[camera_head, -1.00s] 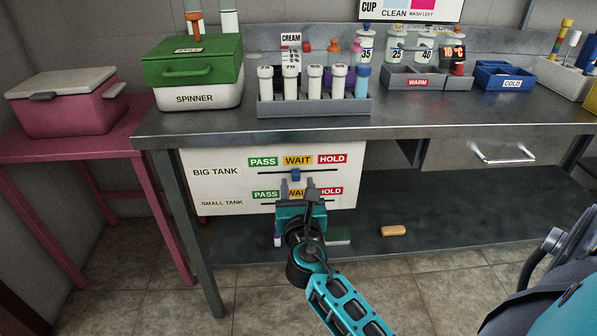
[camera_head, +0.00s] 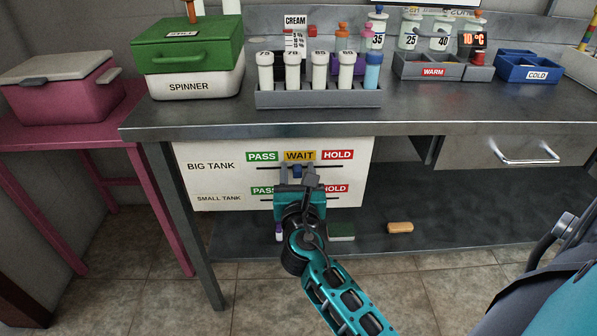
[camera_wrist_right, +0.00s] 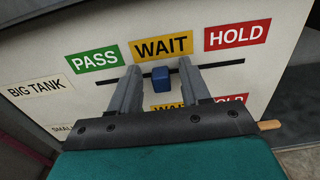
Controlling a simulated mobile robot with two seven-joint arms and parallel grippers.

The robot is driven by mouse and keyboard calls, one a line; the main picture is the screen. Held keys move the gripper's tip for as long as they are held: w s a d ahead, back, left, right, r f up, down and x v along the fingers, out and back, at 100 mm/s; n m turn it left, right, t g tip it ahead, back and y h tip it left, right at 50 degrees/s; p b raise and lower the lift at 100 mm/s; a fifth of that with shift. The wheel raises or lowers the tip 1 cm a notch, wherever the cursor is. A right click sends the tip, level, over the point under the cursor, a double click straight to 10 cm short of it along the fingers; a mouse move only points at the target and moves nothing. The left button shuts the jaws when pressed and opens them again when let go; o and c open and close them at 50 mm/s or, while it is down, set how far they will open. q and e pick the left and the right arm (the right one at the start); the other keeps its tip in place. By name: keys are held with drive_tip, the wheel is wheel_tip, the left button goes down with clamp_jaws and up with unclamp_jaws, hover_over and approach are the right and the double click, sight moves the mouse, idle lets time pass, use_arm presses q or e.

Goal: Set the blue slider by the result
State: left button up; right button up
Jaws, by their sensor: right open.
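The blue slider (camera_head: 297,170) sits on the BIG TANK track of the white board (camera_head: 222,184), under the yellow WAIT label (camera_head: 300,156). The green PASS label (camera_head: 262,157) is to its left and the red HOLD label (camera_head: 338,155) to its right. My right gripper (camera_head: 297,173) is open in front of the board, one finger on each side of the slider. In the right wrist view the blue slider (camera_wrist_right: 161,78) shows between the open fingers, with a gap on each side. My arm and gripper cover part of the SMALL TANK row; its slider is hidden. My left gripper is not in view.
The steel bench (camera_head: 430,115) overhangs the board. On it stand the SPINNER (camera_head: 190,85), a rack (camera_head: 320,98) of white-capped tubes, a CREAM card (camera_head: 296,35), and WARM (camera_head: 433,72) and COLD (camera_head: 537,75) bins. An orange block (camera_head: 400,227) lies on the lower shelf.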

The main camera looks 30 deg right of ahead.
drive_tip(key=shift+c, duration=0.2)
clamp_jaws()
idle(0.5)
